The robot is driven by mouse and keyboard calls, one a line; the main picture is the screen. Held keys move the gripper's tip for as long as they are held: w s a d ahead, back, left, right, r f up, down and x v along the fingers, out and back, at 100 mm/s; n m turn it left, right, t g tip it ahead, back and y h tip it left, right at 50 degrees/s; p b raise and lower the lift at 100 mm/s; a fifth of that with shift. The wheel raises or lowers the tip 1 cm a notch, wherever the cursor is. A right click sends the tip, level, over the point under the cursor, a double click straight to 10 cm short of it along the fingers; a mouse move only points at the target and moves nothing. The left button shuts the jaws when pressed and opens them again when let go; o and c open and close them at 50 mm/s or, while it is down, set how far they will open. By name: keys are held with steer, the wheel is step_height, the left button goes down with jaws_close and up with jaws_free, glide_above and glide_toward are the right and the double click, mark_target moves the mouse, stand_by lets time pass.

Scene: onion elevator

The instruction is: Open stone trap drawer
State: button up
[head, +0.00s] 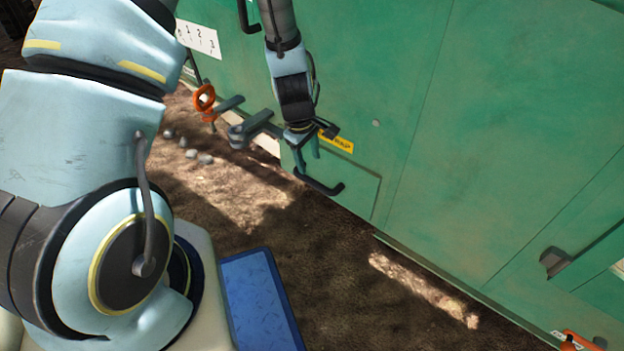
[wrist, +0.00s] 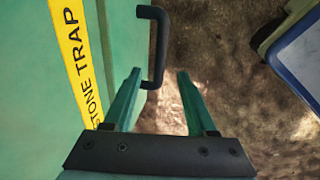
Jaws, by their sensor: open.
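The stone trap drawer (head: 350,190) is a green panel low on the green machine wall, and its front looks flush with the wall. A yellow label (head: 336,143) sits at its upper part; in the wrist view the label (wrist: 80,50) reads "STONE TRAP". The drawer has a black bar handle (head: 322,188), which also shows in the wrist view (wrist: 159,45). My gripper (head: 308,158) is open and empty, just above the handle in the head view. In the wrist view, the near end of the handle appears between the green fingertips (wrist: 160,75); contact cannot be told.
A blue-topped box (head: 260,295) shows at the bottom, beside my base. Grey stones (head: 195,155) lie on the brown ground at the left. An orange part (head: 204,98) and grey levers (head: 250,128) stick out left of the drawer. Bare ground lies before the drawer.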

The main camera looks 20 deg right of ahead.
mark_target(313, 181)
steer(key=f+b, duration=0.1)
steer(key=f, duration=0.2)
steer(key=d+f+b, duration=0.1)
steer(key=f, duration=0.2)
steer(key=f+b, duration=0.1)
steer(key=f, duration=0.1)
steer(key=shift+w+d+f, duration=0.25)
steer(key=shift+w+f, duration=0.15)
jaws_close()
stand_by(1.0)
